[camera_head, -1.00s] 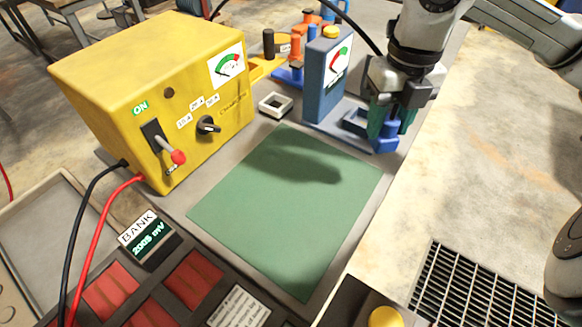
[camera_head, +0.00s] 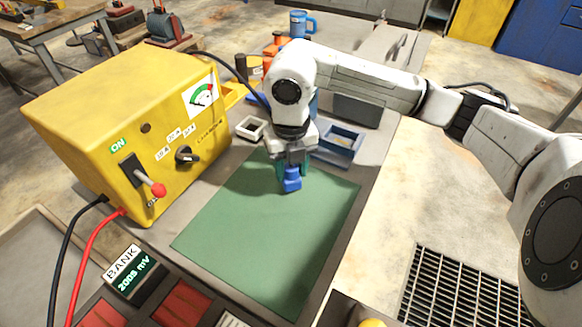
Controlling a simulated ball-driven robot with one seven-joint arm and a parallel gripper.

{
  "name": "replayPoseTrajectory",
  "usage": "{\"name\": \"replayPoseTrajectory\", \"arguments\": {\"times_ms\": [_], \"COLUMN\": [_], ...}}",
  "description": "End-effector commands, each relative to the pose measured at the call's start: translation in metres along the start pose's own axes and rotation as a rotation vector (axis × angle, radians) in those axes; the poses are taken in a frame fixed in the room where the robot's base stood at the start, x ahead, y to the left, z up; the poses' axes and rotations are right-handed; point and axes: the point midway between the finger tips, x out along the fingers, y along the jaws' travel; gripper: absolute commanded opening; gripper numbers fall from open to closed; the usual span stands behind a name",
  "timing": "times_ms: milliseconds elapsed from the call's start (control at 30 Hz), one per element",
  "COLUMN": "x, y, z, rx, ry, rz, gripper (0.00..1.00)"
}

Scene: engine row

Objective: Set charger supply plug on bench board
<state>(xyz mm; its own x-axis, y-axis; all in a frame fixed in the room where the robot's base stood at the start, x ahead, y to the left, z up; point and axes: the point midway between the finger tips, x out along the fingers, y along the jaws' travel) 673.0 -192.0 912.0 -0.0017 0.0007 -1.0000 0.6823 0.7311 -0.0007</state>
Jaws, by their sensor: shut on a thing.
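The blue supply plug (camera_head: 291,184) is held between the fingers of my gripper (camera_head: 291,168). My gripper is shut on it and points down over the back part of the green bench board (camera_head: 260,235). I cannot tell whether the plug touches the board. The yellow charger (camera_head: 130,135) stands to the left, with a lever, a dial knob and a gauge on its front. A black lead from behind the charger runs toward my gripper, and its end is hidden by my arm.
A blue tray-like socket base (camera_head: 338,145) is empty behind the board on the right. A small white frame (camera_head: 252,128) sits at the board's back left. The bank display (camera_head: 134,273) reads 2005 mV at the front left. The rest of the board is clear.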

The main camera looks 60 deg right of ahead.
Motion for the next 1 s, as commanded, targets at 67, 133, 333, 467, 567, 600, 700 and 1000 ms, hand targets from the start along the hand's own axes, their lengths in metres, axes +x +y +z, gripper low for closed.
{"name": "replayPoseTrajectory", "arguments": {"times_ms": [67,133,333,467,567,600,700,1000], "x": [0.006,0.01,0.01,0.013,0.013,0.013,0.013,0.013], "y": [0.0,0.0,-0.001,-0.001,-0.001,-0.001,-0.001,-0.001], "z": [0.0,0.0,0.0,0.0,0.0,0.0,0.0,0.0], "rx": [0.003,0.001,0.0,0.0,0.0,0.0,0.0,0.0], "ry": [0.001,0.0,-0.001,-0.001,-0.001,-0.001,-0.001,-0.001], "rz": [0.002,0.001,0.0,0.0,0.0,0.0,0.0,0.0], "gripper": [0.09,0.09,0.09,0.09,0.46,0.5,0.59,0.67]}}
